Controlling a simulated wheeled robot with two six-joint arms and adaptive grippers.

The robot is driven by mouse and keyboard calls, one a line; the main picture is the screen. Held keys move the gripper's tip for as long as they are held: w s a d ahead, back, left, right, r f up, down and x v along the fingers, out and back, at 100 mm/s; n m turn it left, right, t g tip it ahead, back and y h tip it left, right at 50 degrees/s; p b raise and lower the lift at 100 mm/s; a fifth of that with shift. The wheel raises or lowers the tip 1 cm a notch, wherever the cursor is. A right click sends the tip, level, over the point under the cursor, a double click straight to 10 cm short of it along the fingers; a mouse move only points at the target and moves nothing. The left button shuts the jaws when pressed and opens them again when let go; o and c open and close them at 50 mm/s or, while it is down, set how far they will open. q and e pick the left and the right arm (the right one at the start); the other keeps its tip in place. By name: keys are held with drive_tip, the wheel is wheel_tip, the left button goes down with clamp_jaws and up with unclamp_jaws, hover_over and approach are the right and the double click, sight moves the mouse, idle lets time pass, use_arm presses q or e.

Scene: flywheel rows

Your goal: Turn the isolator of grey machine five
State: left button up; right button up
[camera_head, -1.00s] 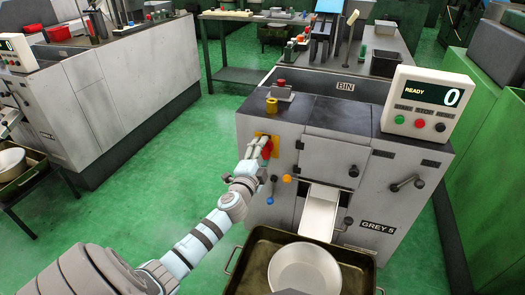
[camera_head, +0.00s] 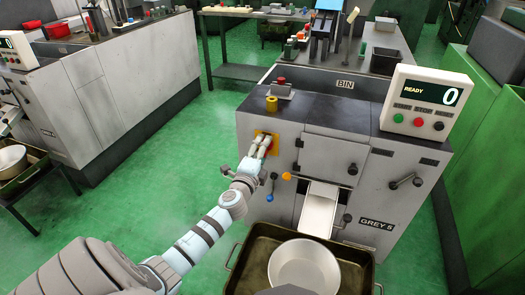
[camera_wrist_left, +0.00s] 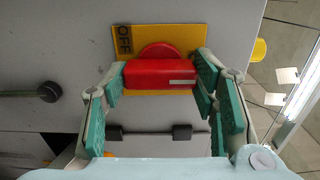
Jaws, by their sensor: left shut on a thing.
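Grey machine five (camera_head: 400,165), labelled GREY 5, stands in the middle of the head view. Its isolator is a red handle (camera_wrist_left: 160,75) on a yellow plate (camera_wrist_left: 185,38) with an OFF label at the left end in the left wrist view. My left gripper (camera_head: 264,140) is at the machine's left front, shut on the red handle, with a finger at each end of it. In the wrist view the left gripper (camera_wrist_left: 160,88) has the handle lying across the picture between its green pads. In the head view the fingers hide most of the handle. My right gripper is out of view.
A control box (camera_head: 432,100) reading READY and 0 stands on the machine's top right. A chute (camera_head: 319,208) leads towards a round pan (camera_head: 304,262) in a dark tray (camera_head: 240,246). Orange and blue knobs sit near the gripper. Green floor (camera_head: 150,165) lies clear to the left.

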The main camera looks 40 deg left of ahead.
use_arm(q)
drive_tip(key=o, duration=1.2)
drive_tip(key=shift+c, duration=0.2)
drive_tip(key=v, duration=1.2)
